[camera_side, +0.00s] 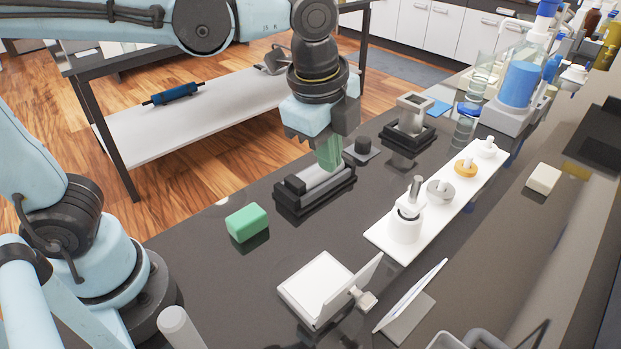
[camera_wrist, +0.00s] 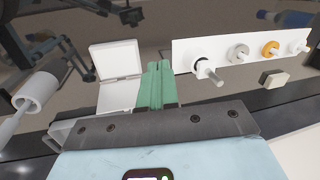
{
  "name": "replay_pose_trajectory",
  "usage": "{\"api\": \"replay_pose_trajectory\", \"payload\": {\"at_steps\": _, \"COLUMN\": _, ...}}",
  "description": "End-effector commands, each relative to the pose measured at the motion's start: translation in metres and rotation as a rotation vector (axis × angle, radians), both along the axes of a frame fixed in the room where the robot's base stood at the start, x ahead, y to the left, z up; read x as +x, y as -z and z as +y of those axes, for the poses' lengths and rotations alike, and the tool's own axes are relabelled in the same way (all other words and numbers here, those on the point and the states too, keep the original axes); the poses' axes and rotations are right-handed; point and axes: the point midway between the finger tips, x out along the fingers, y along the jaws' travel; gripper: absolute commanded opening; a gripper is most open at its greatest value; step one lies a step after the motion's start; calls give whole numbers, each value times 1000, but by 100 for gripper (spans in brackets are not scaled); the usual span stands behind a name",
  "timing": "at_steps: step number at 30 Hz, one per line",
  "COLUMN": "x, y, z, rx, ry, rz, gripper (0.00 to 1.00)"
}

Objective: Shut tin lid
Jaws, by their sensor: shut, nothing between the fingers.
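The white tin (camera_side: 307,281) stands on the dark bench at the front middle of the side view. Its lid (camera_side: 353,290) is open, raised steeply along the tin's right edge. In the wrist view the tin (camera_wrist: 116,97) and its raised lid (camera_wrist: 116,60) lie left of my fingers, which partly overlap them in the picture. My gripper (camera_side: 329,153) points down with its green fingers shut and empty. It is over the black and grey fixture behind the tin, well apart from the lid. The green fingertips (camera_wrist: 159,68) also show pressed together in the wrist view.
A black and grey fixture (camera_side: 314,188) stands below my fingers. A green block (camera_side: 247,223) lies to the left. A white strip (camera_side: 386,240) with several weights or knobs stands right of the gripper. A tilted white panel (camera_side: 411,296) stands close right of the tin.

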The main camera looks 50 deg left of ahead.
Motion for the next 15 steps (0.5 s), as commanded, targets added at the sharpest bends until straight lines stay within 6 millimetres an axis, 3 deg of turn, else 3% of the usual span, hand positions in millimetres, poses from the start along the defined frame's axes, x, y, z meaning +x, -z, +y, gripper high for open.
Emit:
{"api": "replay_pose_trajectory", "payload": {"at_steps": 1, "x": 1, "y": -3, "z": -20, "rx": 49, "ry": 147, "rz": 39, "gripper": 0}}
{"api": "replay_pose_trajectory", "payload": {"at_steps": 9, "x": -16, "y": -9, "z": -113, "rx": 303, "ry": 942, "rz": 275, "gripper": 0}}
{"api": "replay_pose_trajectory", "payload": {"at_steps": 15, "x": -43, "y": -7, "z": -167, "rx": 432, "ry": 1409, "rz": 445, "gripper": 0}}
